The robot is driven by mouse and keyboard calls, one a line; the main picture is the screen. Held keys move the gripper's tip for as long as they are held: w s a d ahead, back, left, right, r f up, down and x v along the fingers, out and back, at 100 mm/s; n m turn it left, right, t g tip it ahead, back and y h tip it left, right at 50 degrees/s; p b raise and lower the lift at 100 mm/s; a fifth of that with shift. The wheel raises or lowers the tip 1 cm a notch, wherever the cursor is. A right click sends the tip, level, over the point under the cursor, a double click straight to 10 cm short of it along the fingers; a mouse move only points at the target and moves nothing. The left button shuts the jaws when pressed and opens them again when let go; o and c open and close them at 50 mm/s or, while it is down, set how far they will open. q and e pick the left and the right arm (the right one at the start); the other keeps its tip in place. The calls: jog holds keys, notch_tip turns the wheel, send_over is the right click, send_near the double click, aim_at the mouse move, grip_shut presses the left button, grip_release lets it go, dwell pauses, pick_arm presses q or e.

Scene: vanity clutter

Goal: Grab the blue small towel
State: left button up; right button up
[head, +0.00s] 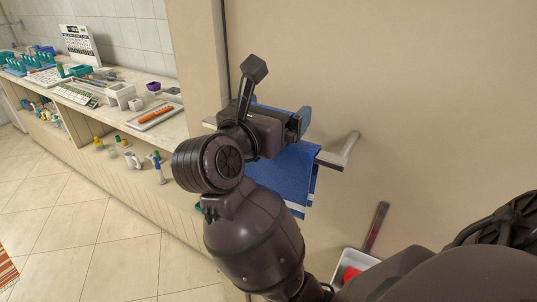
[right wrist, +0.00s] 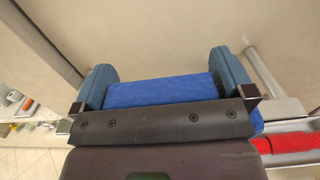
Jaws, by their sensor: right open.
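The blue small towel (head: 290,178) hangs over a wall-mounted rail (head: 333,159) and has white stripes near its lower edge. My right gripper (head: 279,110) is at the top of the towel, and my arm hides part of it. In the right wrist view, the gripper's two blue-grey fingers (right wrist: 163,74) stand wide apart, with the towel's folded top (right wrist: 160,91) between them. The gripper is open, and I cannot tell whether either finger touches the cloth. My left gripper is in neither view.
Small items stand on a shelf below. A white bin (head: 342,257) with something red stands below the rail's right end. The tiled floor (head: 120,235) is open.

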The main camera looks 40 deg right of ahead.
jog(key=shift+c, duration=1)
jog(key=c, duration=0.7)
jog(key=shift+c, duration=0.2)
